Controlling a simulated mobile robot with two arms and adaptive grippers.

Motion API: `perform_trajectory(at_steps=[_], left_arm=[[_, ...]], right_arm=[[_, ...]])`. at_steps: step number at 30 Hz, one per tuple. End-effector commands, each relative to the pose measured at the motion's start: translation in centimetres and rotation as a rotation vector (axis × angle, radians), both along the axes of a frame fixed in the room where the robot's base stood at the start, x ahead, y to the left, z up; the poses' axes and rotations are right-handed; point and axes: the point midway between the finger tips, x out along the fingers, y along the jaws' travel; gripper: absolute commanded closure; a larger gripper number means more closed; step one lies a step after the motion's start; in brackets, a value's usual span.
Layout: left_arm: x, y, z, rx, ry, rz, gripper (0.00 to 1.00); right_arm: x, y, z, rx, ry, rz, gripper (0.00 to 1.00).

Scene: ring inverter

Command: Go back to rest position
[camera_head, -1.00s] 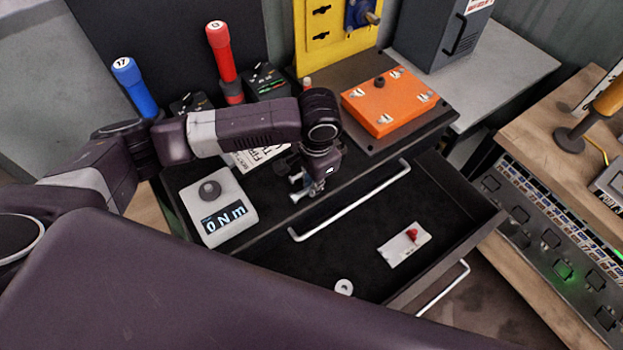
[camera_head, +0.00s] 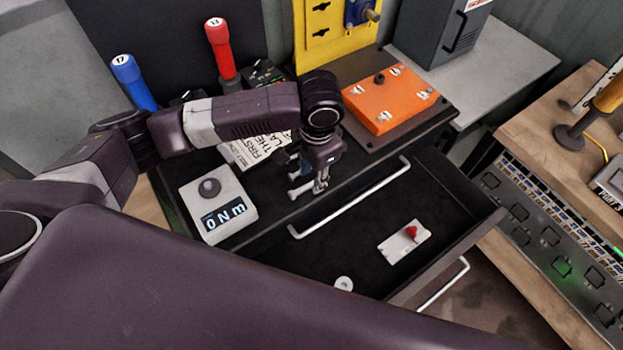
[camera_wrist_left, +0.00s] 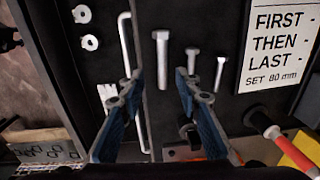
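My left gripper (camera_head: 309,184) is over the black bench top, close to the drawer's back edge. In the left wrist view (camera_wrist_left: 159,74) its two blue fingers are apart, with nothing held between them. Several silver bolts, including a large one (camera_wrist_left: 162,60) and a smaller one (camera_wrist_left: 220,74), are on the dark surface beyond the fingertips. In the head view the gripper partly hides the bolts, and bolt and finger are hard to tell apart. My right gripper is not in view.
An open black drawer (camera_head: 360,235) holds a white plate with a red knob (camera_head: 404,244) and a washer (camera_head: 343,284). A torque display (camera_head: 218,210) stands left of the gripper. An orange box (camera_head: 390,98) and red (camera_head: 221,45) and blue (camera_head: 132,80) screwdriver-like tools stand behind.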

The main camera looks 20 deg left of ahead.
Motion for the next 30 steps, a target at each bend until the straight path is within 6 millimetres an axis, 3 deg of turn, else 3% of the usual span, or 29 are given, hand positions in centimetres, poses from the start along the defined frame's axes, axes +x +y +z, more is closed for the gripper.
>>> perform_trajectory(at_steps=[3, 9, 15, 22, 30], left_arm=[[0.0, -0.3, 2.9, -0.003, -0.005, -0.002, 0.69], [-0.2, -0.5, 6.7, -0.002, -0.004, -0.001, 0.69], [-0.4, -0.6, 8.6, -0.001, -0.003, 0.0, 0.69], [-0.4, -0.6, 9.0, -0.001, -0.001, 0.0, 0.69], [-0.4, -0.6, 13.5, -0.001, -0.001, 0.0, 0.69]], right_arm=[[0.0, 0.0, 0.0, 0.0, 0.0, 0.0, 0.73], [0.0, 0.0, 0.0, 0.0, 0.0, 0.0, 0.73], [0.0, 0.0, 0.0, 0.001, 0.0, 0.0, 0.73], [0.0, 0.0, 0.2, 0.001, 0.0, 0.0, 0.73], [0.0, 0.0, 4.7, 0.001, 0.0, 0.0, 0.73]])
